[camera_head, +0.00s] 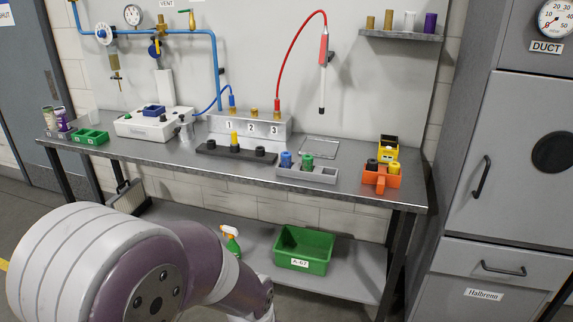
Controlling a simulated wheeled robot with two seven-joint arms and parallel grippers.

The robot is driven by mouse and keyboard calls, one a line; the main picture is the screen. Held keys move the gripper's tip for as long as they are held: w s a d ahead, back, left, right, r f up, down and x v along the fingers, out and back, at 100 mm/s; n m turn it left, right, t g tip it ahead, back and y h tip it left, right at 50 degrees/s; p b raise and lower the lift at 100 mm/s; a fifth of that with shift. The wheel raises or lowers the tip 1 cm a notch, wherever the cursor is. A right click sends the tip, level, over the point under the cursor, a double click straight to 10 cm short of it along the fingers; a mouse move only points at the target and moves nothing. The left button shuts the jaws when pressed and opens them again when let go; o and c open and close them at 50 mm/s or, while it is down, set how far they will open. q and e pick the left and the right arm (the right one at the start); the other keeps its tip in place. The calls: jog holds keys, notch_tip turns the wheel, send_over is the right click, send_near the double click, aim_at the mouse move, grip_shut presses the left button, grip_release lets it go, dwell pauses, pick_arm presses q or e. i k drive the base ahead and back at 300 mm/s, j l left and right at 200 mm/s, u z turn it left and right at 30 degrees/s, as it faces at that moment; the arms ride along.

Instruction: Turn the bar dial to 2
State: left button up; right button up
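A blue round dial or valve with a pale face (103,33) sits on the blue pipe at the upper left of the wall. A small round gauge (133,14) stands on the pipework beside it. Their markings are too small to read, and I cannot tell which one is the bar dial. A grey block (250,128) on the bench carries the labels 1, 2 and 3. A large arm link of mine fills the lower left, well in front of the pipework. Neither gripper shows.
The metal bench (350,186) holds a white device (150,124), a dark strip with knobs (210,150), a grey tray (318,174) and an orange holder (384,180). A green crate (290,262) stands on the lower shelf. A red hose (287,60) arches above. A grey cabinet (520,150) bounds the right.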

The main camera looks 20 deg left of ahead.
aim_at(101, 33)
jog(key=u, duration=1.65)
jog(key=i+j+u, duration=0.25)
jog(key=i, duration=0.8)
jog(key=i+j+u, duration=0.15)
jog(key=i+u, duration=0.15)
jog(key=i, duration=0.8)
